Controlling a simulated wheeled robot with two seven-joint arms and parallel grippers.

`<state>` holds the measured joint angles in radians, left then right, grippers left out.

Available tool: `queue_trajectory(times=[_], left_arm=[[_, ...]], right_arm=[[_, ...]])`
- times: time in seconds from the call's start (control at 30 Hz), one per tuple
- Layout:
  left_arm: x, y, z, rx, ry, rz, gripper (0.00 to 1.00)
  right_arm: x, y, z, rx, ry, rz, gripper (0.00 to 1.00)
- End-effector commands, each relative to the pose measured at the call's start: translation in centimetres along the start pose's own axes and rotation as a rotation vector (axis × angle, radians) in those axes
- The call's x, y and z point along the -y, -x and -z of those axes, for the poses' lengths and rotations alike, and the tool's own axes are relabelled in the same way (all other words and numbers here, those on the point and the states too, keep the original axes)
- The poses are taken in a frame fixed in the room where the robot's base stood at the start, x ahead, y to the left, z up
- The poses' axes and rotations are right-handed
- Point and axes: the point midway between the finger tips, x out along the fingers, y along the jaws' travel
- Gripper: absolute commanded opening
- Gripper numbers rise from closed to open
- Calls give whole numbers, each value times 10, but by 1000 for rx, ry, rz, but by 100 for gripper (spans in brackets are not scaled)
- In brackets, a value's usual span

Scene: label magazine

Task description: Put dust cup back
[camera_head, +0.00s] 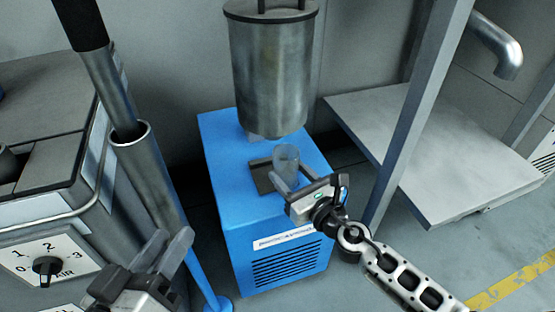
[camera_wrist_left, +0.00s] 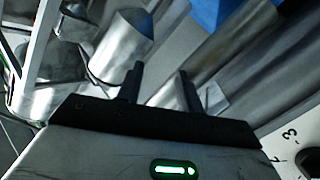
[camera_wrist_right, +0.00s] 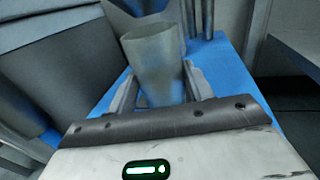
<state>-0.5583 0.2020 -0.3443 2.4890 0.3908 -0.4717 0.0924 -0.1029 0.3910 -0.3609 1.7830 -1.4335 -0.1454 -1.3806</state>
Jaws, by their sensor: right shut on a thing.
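The dust cup (camera_head: 286,160) is a grey, translucent-looking cylinder, upright above the blue machine (camera_head: 232,190). My right gripper (camera_head: 302,188) is shut on it from the front right. In the right wrist view the cup (camera_wrist_right: 154,62) stands between the two fingers. A dark square recess or frame (camera_head: 262,178) in the machine's top lies beside and partly behind the cup. Whether the cup touches the machine is hidden. My left gripper (camera_head: 165,252) is empty at the lower left, with its fingers apart; they also show in the left wrist view (camera_wrist_left: 160,85).
A large metal canister (camera_head: 270,75) hangs over the back of the blue machine, close behind the cup. A grey post (camera_head: 420,110) and shelf (camera_head: 400,140) stand to the right. A control panel with a dial (camera_head: 47,266) and a metal pipe (camera_head: 150,175) are at left.

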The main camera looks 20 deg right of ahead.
Motion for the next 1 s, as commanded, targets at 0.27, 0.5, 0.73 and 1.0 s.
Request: queue_trajectory(times=[0.27, 0.5, 0.73, 1.0], left_arm=[[1, 0, 0, 4, -12, 7, 36], [2, -2, -5, -24, 14, -17, 36], [-3, -1, 5, -48, 28, -34, 36], [-1, -1, 5, -60, 9, -29, 36]], right_arm=[[0, -30, -1, 2, 0, 1, 27], [0, -54, 18, -2, 0, 0, 27], [0, -54, 16, 0, 1, 1, 27], [0, -54, 19, 0, 1, 1, 27]])
